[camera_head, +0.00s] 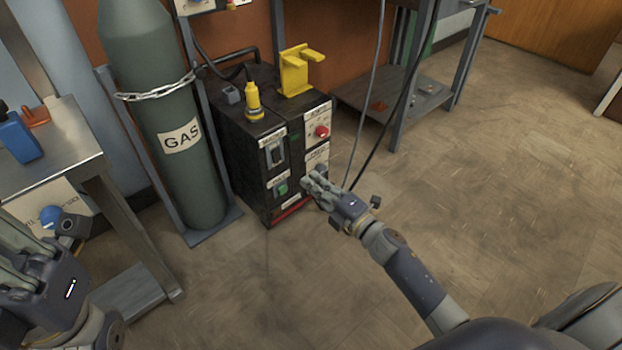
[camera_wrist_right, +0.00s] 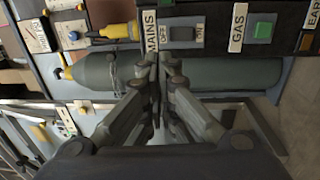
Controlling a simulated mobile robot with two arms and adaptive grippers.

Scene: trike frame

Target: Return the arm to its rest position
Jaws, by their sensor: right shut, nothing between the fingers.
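My right gripper (camera_head: 316,184) reaches in from the lower right in the head view, in front of the lower right of a black control cabinet (camera_head: 238,160). Its fingers are together and empty. In the right wrist view its fingertips (camera_wrist_right: 160,65) point towards the cabinet's labelled front, with a green button (camera_wrist_right: 263,30) beside the GAS label; I cannot tell if they touch anything. The right forearm (camera_head: 412,277) stretches over open floor. My left gripper (camera_head: 25,268) is at the lower left edge of the head view, partly cut off, its fingertips unclear.
A green gas cylinder (camera_head: 150,90) stands chained left of the cabinet. A metal table (camera_head: 70,150) with a blue object (camera_head: 18,137) is at the left. Cables hang close to the right gripper. A shelf unit (camera_head: 400,90) stands behind; the floor (camera_head: 500,160) at right is clear.

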